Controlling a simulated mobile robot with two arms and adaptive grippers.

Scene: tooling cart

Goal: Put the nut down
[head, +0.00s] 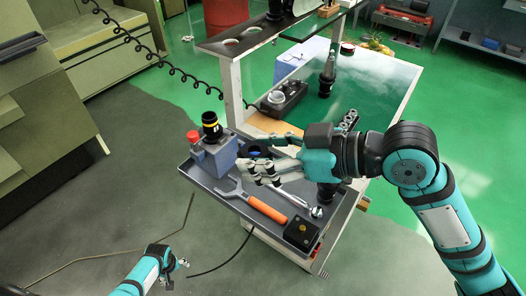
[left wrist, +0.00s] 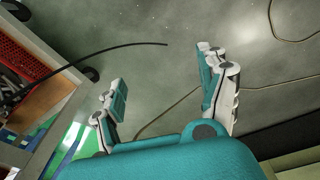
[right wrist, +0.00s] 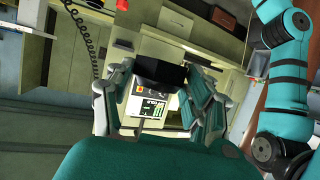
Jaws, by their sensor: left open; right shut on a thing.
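My right gripper (head: 262,158) is over the left part of the cart's grey tray (head: 232,203), close to a grey box. It is shut on the nut, a dark piece that shows between the fingertips (head: 255,152). In the right wrist view the nut (right wrist: 160,72) is a black block between the two fingers (right wrist: 160,92). The fingers hide part of it in the head view, and I cannot tell whether it touches the tray. My left gripper (head: 174,267) is low in front of the cart. In the left wrist view it is open and empty (left wrist: 160,85).
An orange-handled tool (head: 264,208), a metal wrench (head: 291,197) and a black box (head: 301,232) lie on the tray. A green-topped table (head: 375,85) stands behind.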

